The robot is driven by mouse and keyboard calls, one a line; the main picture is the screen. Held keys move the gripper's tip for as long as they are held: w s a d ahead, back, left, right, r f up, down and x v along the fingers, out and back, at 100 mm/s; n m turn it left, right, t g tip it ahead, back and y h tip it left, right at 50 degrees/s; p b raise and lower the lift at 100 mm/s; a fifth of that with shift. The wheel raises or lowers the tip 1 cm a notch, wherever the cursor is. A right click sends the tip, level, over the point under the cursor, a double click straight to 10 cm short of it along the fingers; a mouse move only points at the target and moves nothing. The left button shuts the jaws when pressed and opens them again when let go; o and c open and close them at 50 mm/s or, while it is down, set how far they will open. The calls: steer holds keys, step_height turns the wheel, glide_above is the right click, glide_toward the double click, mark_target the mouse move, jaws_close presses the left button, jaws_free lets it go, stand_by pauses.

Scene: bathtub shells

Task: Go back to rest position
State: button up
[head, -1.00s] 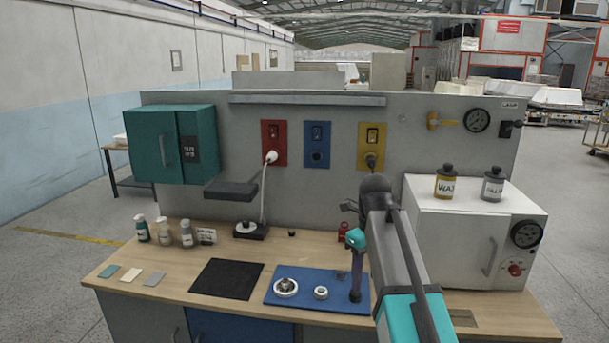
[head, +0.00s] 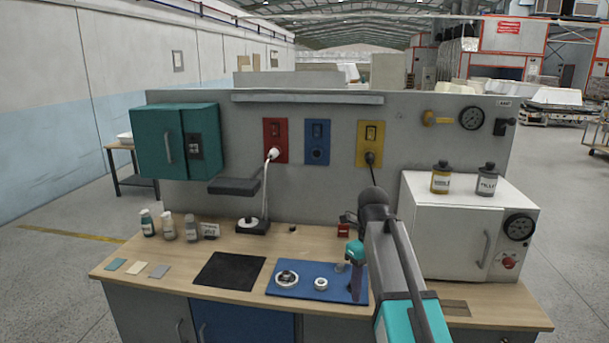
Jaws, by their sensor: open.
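My gripper (head: 354,292) hangs at the end of my arm, over the right end of the blue mat (head: 316,288) on the workbench. Its jaws are small and dark here and look empty, with nothing seen held between them. My arm reaches in from the lower right, its dark wrist above the gripper. It hides part of the bench and panel behind it.
On the blue mat are a ringed part (head: 287,279) and a small white ring (head: 320,284). A black mat (head: 229,271) lies left of it.

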steer(key=s+f+n+g, duration=0.15)
steer(key=s+f, duration=0.35)
steer(key=f, duration=0.6)
steer(key=s+f+g+b, duration=0.15)
steer(key=s+f, duration=0.35)
steer(key=f, duration=0.6)
steer(key=s+f+n+g, duration=0.15)
steer(key=s+f, duration=0.35)
steer(key=f, duration=0.6)
steer(key=s+f+n, duration=2.2)
steer(key=s+n, duration=0.1)
steer(key=n, duration=0.3)
steer(key=shift+d+f+g+b, duration=0.2)
steer(key=shift+g+b, duration=0.15)
steer(key=shift+b, duration=0.05)
steer(key=shift+s, duration=0.1)
